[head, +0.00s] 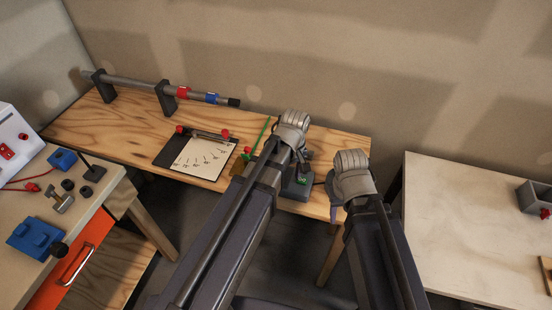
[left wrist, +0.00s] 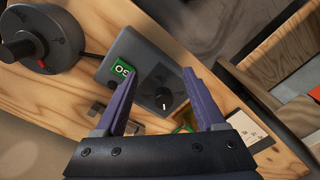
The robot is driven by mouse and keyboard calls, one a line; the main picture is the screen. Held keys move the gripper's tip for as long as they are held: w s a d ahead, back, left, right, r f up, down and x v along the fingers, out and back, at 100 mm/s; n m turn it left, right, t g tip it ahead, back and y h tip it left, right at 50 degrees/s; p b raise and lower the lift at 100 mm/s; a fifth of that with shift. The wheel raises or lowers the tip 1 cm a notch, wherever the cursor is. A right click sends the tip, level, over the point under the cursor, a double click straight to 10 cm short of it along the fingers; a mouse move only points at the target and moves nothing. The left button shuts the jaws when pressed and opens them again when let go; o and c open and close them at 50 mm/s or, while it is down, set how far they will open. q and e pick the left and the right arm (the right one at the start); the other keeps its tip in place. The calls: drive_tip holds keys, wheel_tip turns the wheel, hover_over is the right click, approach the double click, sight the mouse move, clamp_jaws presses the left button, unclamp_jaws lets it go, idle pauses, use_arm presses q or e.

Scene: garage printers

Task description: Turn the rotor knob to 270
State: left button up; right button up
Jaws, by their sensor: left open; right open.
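A dark grey control box (head: 298,187) stands on the wooden bench under my left gripper. In the left wrist view, the box (left wrist: 150,58) has a green display (left wrist: 118,72) and a small black knob (left wrist: 164,99) with a white pointer mark on a dark dial face. I take this as the rotor knob; its scale is too small to read. My left gripper (head: 301,158) is open above the box. Its two purple fingers (left wrist: 160,78) lie either side of the knob in the picture, apart from it. My right gripper (head: 334,217) is open and empty near the bench's right front corner.
A larger black knob with a red mark (left wrist: 30,47) is beside the box. A dial chart board (head: 198,157) and a rod on stands (head: 165,94) lie left on the bench. A second bench (head: 440,195) is at right; a workbench (head: 75,230) with blue parts is at left.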

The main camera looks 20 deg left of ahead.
use_arm(q)
drive_tip(key=w+a+r+n+p, duration=0.1)
drive_tip(key=w+a+n, duration=0.1)
drive_tip(key=n, duration=0.1)
drive_tip(key=w+a+r+n+p, duration=0.1)
drive_tip(key=w+a+r+n, duration=0.1)
drive_tip(key=shift+w+r+n, duration=0.15)
drive_tip(key=shift+r+n, duration=0.15)
drive_tip(key=shift+n, duration=0.1)
drive_tip(key=shift+w+a+r+n+p, duration=0.15)
drive_tip(key=shift+w+a+n+p, duration=0.15)
drive_tip(key=shift+n, duration=0.3)
wheel_tip(320, 180, down, 8)
drive_tip(key=b, duration=0.8)
drive_tip(key=shift+s, duration=0.1)
use_arm(e)
wheel_tip(320, 180, down, 4)
drive_tip(key=shift+f, duration=0.1)
use_arm(q)
drive_tip(key=shift+c, duration=0.4)
clamp_jaws()
